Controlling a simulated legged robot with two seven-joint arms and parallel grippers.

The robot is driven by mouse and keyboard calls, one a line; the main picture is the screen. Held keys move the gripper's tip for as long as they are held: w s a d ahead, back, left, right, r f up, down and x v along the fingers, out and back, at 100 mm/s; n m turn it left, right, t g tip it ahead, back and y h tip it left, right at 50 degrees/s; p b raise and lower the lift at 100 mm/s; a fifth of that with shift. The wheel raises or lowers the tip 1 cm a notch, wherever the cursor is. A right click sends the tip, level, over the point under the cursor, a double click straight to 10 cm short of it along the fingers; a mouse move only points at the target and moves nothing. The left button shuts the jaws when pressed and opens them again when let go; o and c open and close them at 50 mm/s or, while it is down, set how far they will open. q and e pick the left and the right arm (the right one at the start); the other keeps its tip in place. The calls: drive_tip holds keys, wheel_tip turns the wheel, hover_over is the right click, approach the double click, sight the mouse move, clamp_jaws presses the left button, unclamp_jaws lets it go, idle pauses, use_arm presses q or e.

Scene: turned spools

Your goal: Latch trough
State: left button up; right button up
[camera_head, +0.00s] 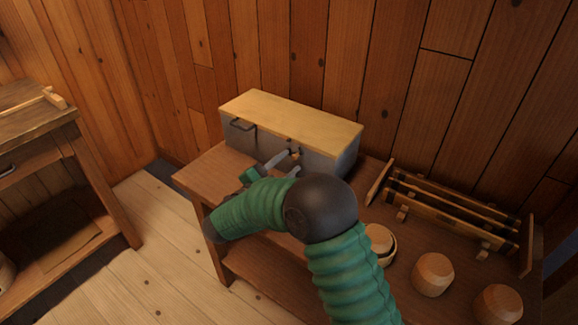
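The trough (330,160) is a grey box with a flat pale wooden lid (290,117), standing on the wooden bench against the plank wall. The lid lies down on the box. A dark handle (242,125) is on its left front, and a small latch fitting (294,151) sits near the middle of the front. My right gripper (285,156) is at the front of the trough, its tip at or very close to the latch. My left gripper is not in view.
On the bench's right are a slatted wooden rack (450,212), a round wooden container (380,240) and two turned wooden pieces (433,274) (498,304). Another wooden table (35,125) stands at left across open floor.

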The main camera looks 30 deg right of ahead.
drive_tip(key=shift+w+d, duration=0.3)
drive_tip(key=shift+d, duration=0.35)
drive_tip(key=shift+c, duration=0.5)
clamp_jaws()
